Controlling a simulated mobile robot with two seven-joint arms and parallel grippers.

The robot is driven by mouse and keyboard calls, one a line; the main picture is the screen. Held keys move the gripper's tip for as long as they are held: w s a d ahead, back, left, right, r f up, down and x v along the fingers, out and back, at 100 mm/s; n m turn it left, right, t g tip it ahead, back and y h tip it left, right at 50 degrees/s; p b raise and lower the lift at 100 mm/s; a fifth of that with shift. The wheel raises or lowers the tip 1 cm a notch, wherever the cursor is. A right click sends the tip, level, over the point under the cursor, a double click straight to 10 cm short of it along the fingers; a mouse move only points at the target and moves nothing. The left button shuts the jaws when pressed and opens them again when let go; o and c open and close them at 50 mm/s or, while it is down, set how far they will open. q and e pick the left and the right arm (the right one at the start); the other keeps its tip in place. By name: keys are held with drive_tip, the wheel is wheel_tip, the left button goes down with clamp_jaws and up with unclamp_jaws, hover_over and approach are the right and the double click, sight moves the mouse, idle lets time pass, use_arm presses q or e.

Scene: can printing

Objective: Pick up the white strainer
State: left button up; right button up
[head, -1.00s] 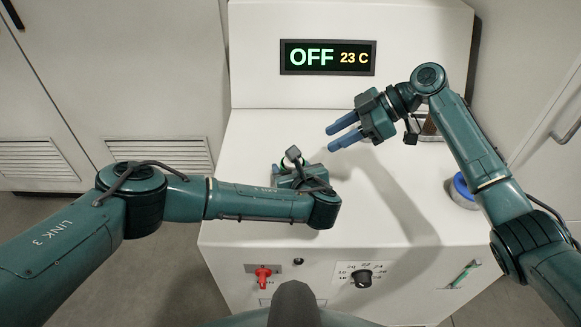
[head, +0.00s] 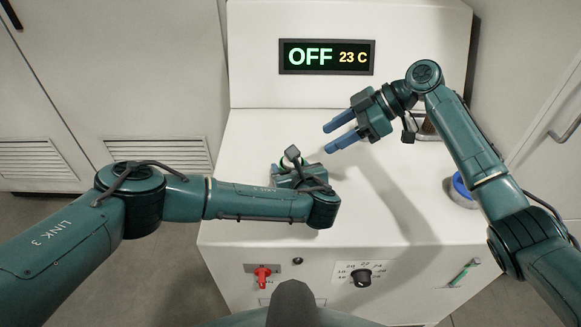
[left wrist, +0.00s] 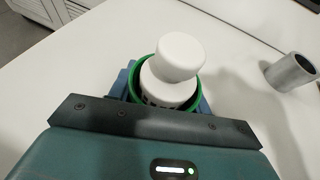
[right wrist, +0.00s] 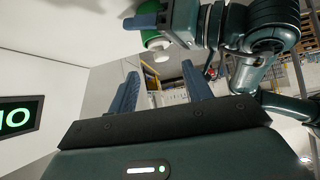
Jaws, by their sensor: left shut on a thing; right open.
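A white piece with a knob-like top and dark slots round its lower body, apparently the strainer (left wrist: 178,68), stands inside a green-rimmed container (left wrist: 192,106) in the left wrist view. My left gripper (left wrist: 166,96) has its blue fingers around the green container and is shut on it. In the head view, my left gripper (head: 280,172) is low over the machine top, its arm hiding most of what it holds. The green container (right wrist: 150,35) and white piece (right wrist: 158,45) also show in the right wrist view. My right gripper (head: 332,137) is open and empty, right of and beyond the left one.
A grey metal tube (left wrist: 290,72) stands right of the held container in the left wrist view. A blue ring-shaped thing (head: 461,186) lies near the machine top's right edge, partly behind my right arm. The display (head: 327,57) reads OFF 23 C. The back-left machine top is clear.

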drive_tip(key=a+r+m+h, duration=0.8)
drive_tip(key=a+m+h, duration=0.15)
drive_tip(key=m, duration=0.85)
drive_tip(key=shift+h, duration=0.35)
drive_tip(key=f, duration=0.6)
drive_tip(key=shift+s+d+f, duration=0.1)
drive_tip(key=shift+s+d, duration=0.2)
drive_tip(key=shift+w+f, duration=0.15)
drive_tip(key=shift+f, duration=1.25)
drive_tip(key=shift+w+f, duration=0.15)
drive_tip(key=shift+f, duration=1.2)
clamp_jaws()
